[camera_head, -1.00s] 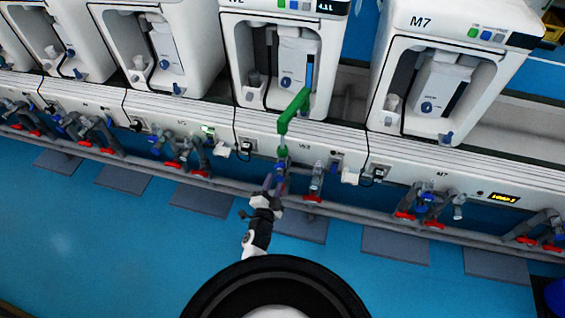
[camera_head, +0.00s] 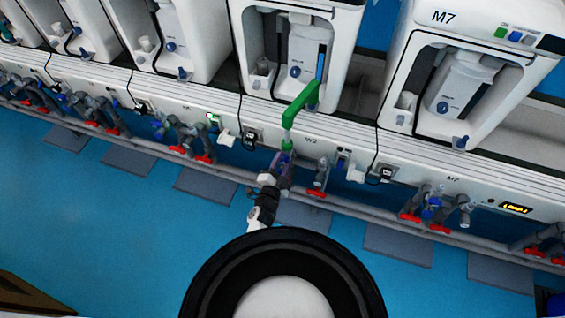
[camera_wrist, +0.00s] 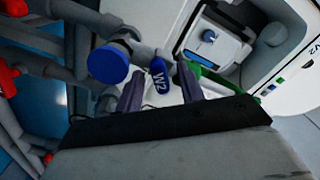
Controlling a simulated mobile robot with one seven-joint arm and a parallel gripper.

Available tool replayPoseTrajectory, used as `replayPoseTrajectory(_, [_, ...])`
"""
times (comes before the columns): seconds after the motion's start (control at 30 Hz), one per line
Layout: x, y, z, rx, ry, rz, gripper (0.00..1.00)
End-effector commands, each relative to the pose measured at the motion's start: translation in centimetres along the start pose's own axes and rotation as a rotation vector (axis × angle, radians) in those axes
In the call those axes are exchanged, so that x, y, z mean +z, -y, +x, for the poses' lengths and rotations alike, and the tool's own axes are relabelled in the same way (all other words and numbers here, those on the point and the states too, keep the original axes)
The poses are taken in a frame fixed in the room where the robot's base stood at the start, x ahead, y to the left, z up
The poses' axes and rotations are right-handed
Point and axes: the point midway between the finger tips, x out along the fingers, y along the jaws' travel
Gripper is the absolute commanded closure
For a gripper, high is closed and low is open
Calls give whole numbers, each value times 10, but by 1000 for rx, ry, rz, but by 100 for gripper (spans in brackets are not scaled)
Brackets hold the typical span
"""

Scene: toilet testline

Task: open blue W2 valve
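The blue W2 valve handle (camera_wrist: 158,84) is a small blue piece marked W2. In the wrist view it stands between my gripper's (camera_wrist: 160,88) two purple-grey fingers. The fingers are apart, with a gap visible beside the handle, so my gripper is open around it; contact is unclear. In the head view my gripper (camera_head: 284,164) is at the pipework below the W2 panel label (camera_head: 311,140), and it hides most of the handle there.
A round blue knob (camera_wrist: 108,62) on grey pipe is close left of my fingers. A green angled part (camera_head: 300,103) rises just above my gripper. Red-handled pipe fittings (camera_head: 316,193) are to the right. Blue floor (camera_head: 110,230) is open at left.

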Motion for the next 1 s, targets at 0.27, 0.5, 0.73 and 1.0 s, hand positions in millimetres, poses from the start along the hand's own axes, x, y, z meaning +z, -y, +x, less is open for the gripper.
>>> replayPoseTrajectory(0.27, [0,0,0,0,0,0,93])
replayPoseTrajectory(0.5, [0,0,0,0,0,-4,100])
replayPoseTrajectory(0.73, [-1,0,0,-1,-1,-63,100])
replayPoseTrajectory(1.0, [-1,0,0,-1,-1,-254,100])
